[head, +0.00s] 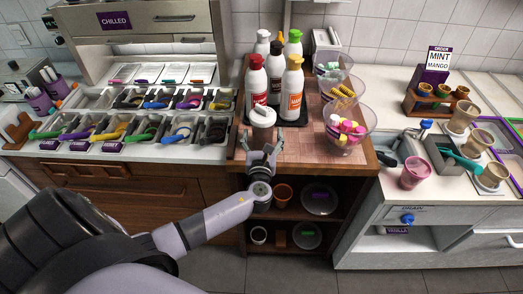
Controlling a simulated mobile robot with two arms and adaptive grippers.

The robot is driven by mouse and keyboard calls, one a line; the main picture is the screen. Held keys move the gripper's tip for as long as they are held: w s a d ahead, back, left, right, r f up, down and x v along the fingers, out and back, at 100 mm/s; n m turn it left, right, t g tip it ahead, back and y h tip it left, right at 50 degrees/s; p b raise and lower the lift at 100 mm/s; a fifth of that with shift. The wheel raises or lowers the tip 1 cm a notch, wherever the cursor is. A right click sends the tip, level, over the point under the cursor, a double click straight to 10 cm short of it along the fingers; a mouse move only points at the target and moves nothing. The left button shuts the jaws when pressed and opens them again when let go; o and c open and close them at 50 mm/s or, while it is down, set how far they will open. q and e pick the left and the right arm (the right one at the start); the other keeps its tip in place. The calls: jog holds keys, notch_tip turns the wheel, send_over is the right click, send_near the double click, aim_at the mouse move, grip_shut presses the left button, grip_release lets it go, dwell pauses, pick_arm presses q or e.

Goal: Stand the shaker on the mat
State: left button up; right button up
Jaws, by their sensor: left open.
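A brown shaker with a pale top (263,128) stands upright near the front left of the wooden counter. My left gripper (262,156) is open at the counter's front edge, its fingers pointing at the shaker's lower part. I cannot tell whether the fingers touch it or reach around its base. A dark mat or tray (303,123) lies just behind and right of the shaker, with several sauce bottles on it. I cannot tell whether this is the task's mat. My right gripper is not in view.
Clear bowls of toppings (348,128) stand on the counter's right. Topping bins (150,125) fill the left counter. A pink cup (414,172) and order sign (438,60) are at the right. The wooden counter's front strip (310,157) is free.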

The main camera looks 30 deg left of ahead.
pick_arm(q)
jog(key=b+v, duration=0.1)
jog(key=v, duration=0.8)
jog(key=s+f+n+g+h, duration=0.2)
jog(key=s+f+n+g, duration=0.15)
jog(key=f, duration=0.75)
jog(key=s+f+n+g+h, duration=0.1)
jog(key=s+f+n+g, duration=0.3)
jog(key=f, duration=0.7)
jog(key=s+f+n+g+h, duration=0.15)
jog(key=s+f, duration=0.35)
jog(key=f, duration=0.5)
jog(key=s+d+f+n+g+h, duration=0.1)
jog(key=s+d+f+n, duration=0.1)
jog(key=s+f+n, duration=0.4)
jog(key=s+d+f+n+g+h, duration=0.2)
jog(key=s+f+n, duration=0.4)
jog(key=s, duration=0.8)
jog(key=s+d+f+n+g+h, duration=0.1)
jog(key=s+d+f+n, duration=0.3)
jog(key=s, duration=0.6)
jog(key=f+n+g, duration=0.1)
jog(key=n, duration=0.1)
jog(key=shift+f+n+h, duration=0.3)
jog(key=shift+f+h, duration=0.05)
jog(key=shift+f, duration=0.05)
jog(key=shift+s, duration=0.15)
jog(key=shift+f+b, duration=0.6)
jog(key=shift+b, duration=0.15)
